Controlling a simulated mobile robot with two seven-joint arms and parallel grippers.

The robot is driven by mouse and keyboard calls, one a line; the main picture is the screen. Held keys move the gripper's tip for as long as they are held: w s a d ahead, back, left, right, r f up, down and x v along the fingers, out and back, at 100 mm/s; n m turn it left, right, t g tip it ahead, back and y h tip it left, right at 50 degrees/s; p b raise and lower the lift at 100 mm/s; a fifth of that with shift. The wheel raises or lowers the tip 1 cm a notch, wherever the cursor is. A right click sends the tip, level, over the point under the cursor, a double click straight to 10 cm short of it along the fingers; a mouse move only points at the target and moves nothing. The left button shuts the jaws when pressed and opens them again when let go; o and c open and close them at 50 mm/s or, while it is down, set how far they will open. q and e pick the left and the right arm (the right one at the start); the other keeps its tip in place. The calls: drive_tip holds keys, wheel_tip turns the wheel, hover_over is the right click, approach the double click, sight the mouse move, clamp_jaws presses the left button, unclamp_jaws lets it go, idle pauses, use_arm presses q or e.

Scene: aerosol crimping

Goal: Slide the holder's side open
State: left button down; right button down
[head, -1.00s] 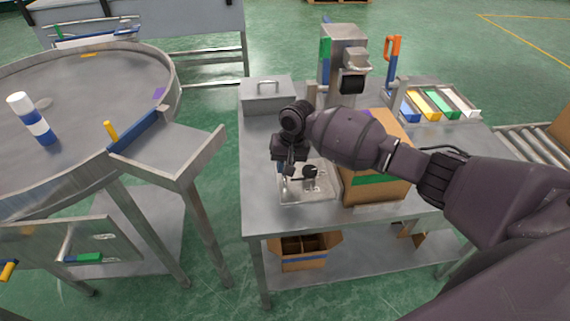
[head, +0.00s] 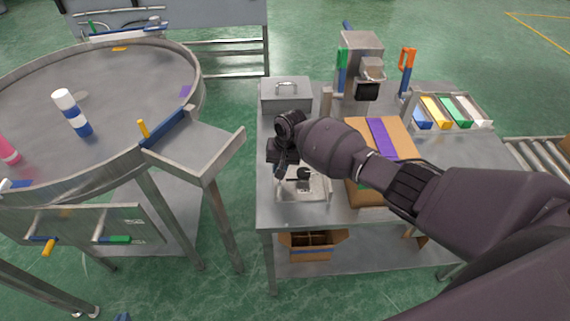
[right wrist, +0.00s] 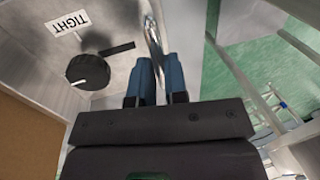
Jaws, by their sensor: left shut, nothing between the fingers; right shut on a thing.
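The holder (head: 316,191) is a pale, low fixture near the front left of the steel workbench, with a dark round knob (head: 304,174) on it. In the right wrist view, the knob (right wrist: 88,71) sits beside a "TIGHT" label (right wrist: 67,23) and a dark slot. My right gripper (head: 281,171) reaches down at the holder's left side. In the right wrist view, its blue fingers (right wrist: 160,68) are shut on a thin metal handle (right wrist: 152,40). My left gripper (head: 123,317) shows only as a blue tip at the bottom edge, apart from the holder; it is shut and empty.
A cardboard box (head: 368,192) with a purple strip stands right of the holder, behind my right arm. A lidded metal box (head: 287,97) and a press (head: 361,60) stand behind. A round table (head: 120,85) with bottles is at left; floor lies between.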

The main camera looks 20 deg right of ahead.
drive_tip(key=shift+w+a+r, duration=0.2)
drive_tip(key=shift+r, duration=0.1)
drive_tip(key=c, duration=1.3)
unclamp_jaws()
drive_tip(key=shift+a+f, duration=0.1)
drive_tip(key=shift+o, duration=0.8)
drive_tip(key=shift+s+f, duration=0.1)
wheel_tip(320, 180, up, 11)
drive_tip(key=d+p, duration=0.1)
drive_tip(key=d, duration=0.1)
drive_tip(key=shift+s+f, duration=0.2)
drive_tip(key=shift+s, duration=0.1)
